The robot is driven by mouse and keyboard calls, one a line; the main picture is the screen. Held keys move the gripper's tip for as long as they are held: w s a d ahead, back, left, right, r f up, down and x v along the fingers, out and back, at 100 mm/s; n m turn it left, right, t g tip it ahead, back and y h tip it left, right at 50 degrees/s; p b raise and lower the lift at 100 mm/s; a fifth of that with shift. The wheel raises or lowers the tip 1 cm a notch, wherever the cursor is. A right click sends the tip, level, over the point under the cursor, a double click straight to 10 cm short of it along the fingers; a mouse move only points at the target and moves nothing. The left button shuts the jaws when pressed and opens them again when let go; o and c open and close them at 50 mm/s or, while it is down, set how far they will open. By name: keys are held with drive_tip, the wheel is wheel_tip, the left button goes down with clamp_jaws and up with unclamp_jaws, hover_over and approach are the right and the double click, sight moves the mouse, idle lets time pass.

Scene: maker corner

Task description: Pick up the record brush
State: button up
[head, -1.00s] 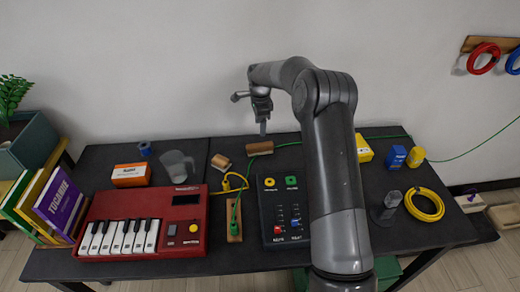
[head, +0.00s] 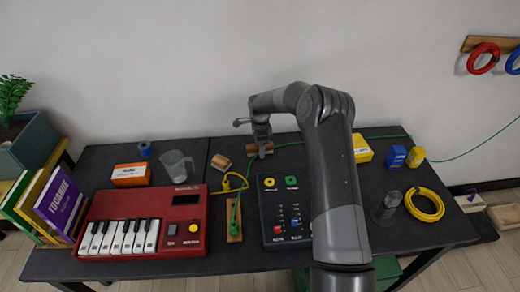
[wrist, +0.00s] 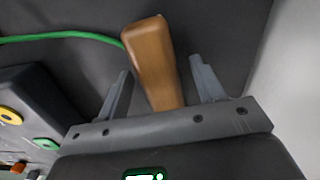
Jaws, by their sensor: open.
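A brown wooden block, which looks like the record brush (head: 252,149), lies at the back middle of the dark table. In the wrist view the brush (wrist: 152,62) lies between the two fingers, with its far end sticking out beyond the fingertips. My gripper (head: 263,153) is down over the brush in the head view and hides its middle. In the wrist view my gripper (wrist: 160,72) is open, with a visible gap between the brush and each finger. The brush's underside is hidden.
A similar wooden piece (head: 220,162) lies to the left. A green cable (wrist: 62,37) runs up to the brush's far end. A dark control box (head: 270,210) stands in front, a red keyboard (head: 190,212) at left, and a yellow box (head: 362,150) at right.

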drive_tip(key=shift+c, duration=0.3)
drive_tip(key=c, duration=1)
